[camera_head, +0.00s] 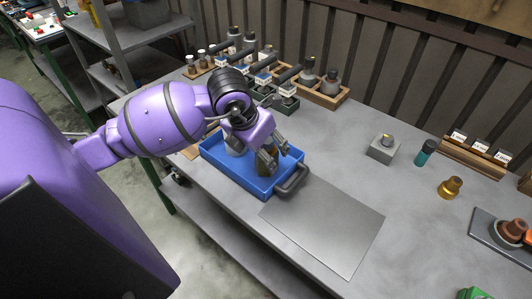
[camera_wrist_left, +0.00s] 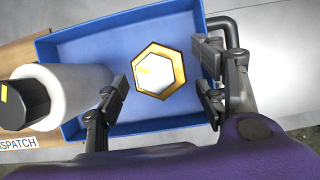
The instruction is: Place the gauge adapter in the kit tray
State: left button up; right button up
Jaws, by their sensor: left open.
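The blue kit tray (camera_head: 236,174) stands at the left end of the grey workbench. It also fills much of the left wrist view (camera_wrist_left: 170,121). A brass hexagonal piece with a pale centre, which looks like the gauge adapter (camera_wrist_left: 176,68), is inside the tray, seen from above. In the head view its brass body (camera_head: 265,170) shows partly behind my fingers. My left gripper (camera_head: 275,154) is open over the tray, its fingers (camera_wrist_left: 162,90) on either side of the adapter in the picture. I cannot tell whether either finger touches it. My right gripper is not in view.
A white cylinder with a black cap (camera_wrist_left: 70,95) is at the tray's left side. A dark handle (camera_head: 293,180) juts from the tray. A bare metal plate (camera_head: 325,222) lies right of it. Racks of parts (camera_head: 320,88) stand behind; a brass fitting (camera_head: 450,188) stands farther right.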

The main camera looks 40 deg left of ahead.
pick_arm(q)
jog(key=v, duration=0.9)
